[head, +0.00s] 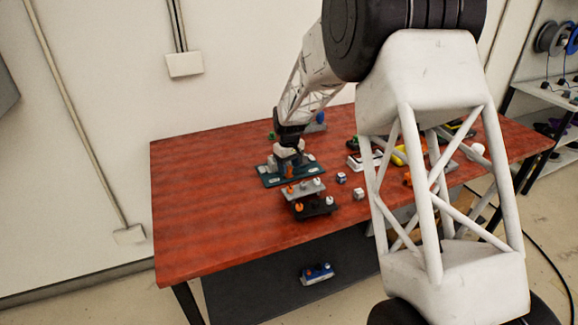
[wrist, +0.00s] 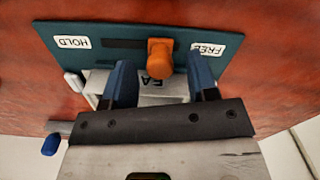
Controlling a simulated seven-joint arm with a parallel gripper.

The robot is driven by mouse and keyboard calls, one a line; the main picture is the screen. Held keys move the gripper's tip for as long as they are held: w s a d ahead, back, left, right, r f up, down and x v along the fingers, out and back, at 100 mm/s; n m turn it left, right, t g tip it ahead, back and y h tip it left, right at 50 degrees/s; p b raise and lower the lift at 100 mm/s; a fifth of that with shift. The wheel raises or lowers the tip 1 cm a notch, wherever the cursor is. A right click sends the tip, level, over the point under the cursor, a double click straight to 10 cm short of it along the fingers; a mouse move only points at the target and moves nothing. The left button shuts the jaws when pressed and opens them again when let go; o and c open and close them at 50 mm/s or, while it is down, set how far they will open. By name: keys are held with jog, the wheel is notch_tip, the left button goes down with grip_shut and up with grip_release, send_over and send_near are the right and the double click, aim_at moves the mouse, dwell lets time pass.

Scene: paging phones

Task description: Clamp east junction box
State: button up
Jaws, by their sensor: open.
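A teal base plate (wrist: 75,32) fills the upper middle of the wrist view, with a HOLD label (wrist: 70,43) at left and a FREE label (wrist: 208,49) at right, both upside down. An orange knob (wrist: 160,54) stands between the labels, nearer FREE, at the right of a dark slot (wrist: 122,43). A white box (wrist: 155,98) with partly hidden letters, "EA" showing, is on the plate's near side. My gripper (wrist: 161,80) is open above it, its blue fingers either side of the knob and apart from it. The plate (head: 316,169) is on the table in the head view, partly hidden by my gripper (head: 289,160).
On the red table (head: 215,190), a grey block (head: 303,190) and a black block (head: 318,207) with small knobs are just in front of the plate. Small cubes (head: 358,194) and a white device (head: 365,161) are to the right. The table's left is clear.

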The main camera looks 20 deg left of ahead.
grip_shut()
jog(key=shift+w+d, duration=1.7)
jog(key=shift+w, duration=0.05)
grip_release()
notch_tip(320, 180, up, 8)
jog(key=shift+f, duration=0.1)
dwell(0.4)
